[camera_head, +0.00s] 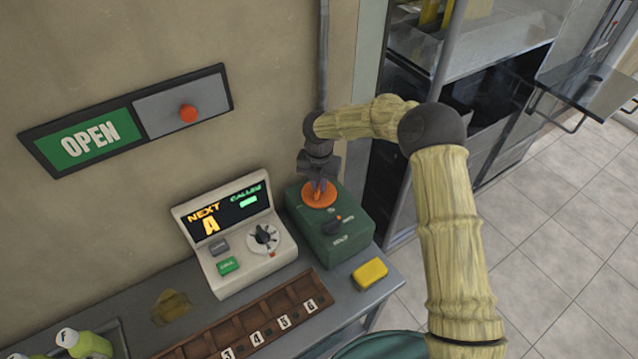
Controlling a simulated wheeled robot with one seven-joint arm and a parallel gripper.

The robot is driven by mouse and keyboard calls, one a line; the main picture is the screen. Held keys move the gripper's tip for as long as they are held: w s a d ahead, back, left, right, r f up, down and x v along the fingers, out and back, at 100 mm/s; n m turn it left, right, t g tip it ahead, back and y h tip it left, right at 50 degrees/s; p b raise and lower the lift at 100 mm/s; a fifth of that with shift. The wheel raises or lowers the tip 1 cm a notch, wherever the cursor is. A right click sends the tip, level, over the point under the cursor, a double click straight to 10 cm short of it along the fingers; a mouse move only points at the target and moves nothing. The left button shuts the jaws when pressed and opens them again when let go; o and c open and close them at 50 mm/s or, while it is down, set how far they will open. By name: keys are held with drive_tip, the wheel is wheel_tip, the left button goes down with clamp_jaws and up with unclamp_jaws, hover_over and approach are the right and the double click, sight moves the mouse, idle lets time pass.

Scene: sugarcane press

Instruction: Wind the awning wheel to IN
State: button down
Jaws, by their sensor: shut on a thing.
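A green box (332,237) stands on the grey counter by the wall. An orange wheel (312,203) lies on its top, which I take to be the awning wheel. My gripper (320,186) points down onto the wheel from above and is shut on its raised middle part. The fingers and my wrist hide some of the wheel. The small lettering on the box is too small to read surely, so I cannot tell where IN is marked.
A cream ticket console (262,270) stands close on the left of the box. A yellow block (370,273) lies to the right, near the counter's edge. A numbered wooden rack (240,322) lies in front. An OPEN sign (90,146) hangs on the wall.

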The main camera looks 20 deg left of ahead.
drive_tip(key=m+b, duration=0.1)
drive_tip(key=m, duration=1)
drive_tip(key=shift+w+d+m+b, duration=0.1)
drive_tip(key=shift+w+m+b, duration=0.1)
drive_tip(key=shift+m+b, duration=0.1)
drive_tip(key=shift+s+m, duration=0.1)
drive_tip(key=shift+m, duration=0.8)
drive_tip(key=m+b, duration=0.1)
drive_tip(key=m, duration=1.1)
drive_tip(key=shift+m, duration=0.3)
drive_tip(key=c, duration=1.5)
unclamp_jaws()
drive_tip(key=shift+s, duration=0.1)
drive_tip(key=shift+o, duration=0.2)
drive_tip(key=shift+r, duration=0.15)
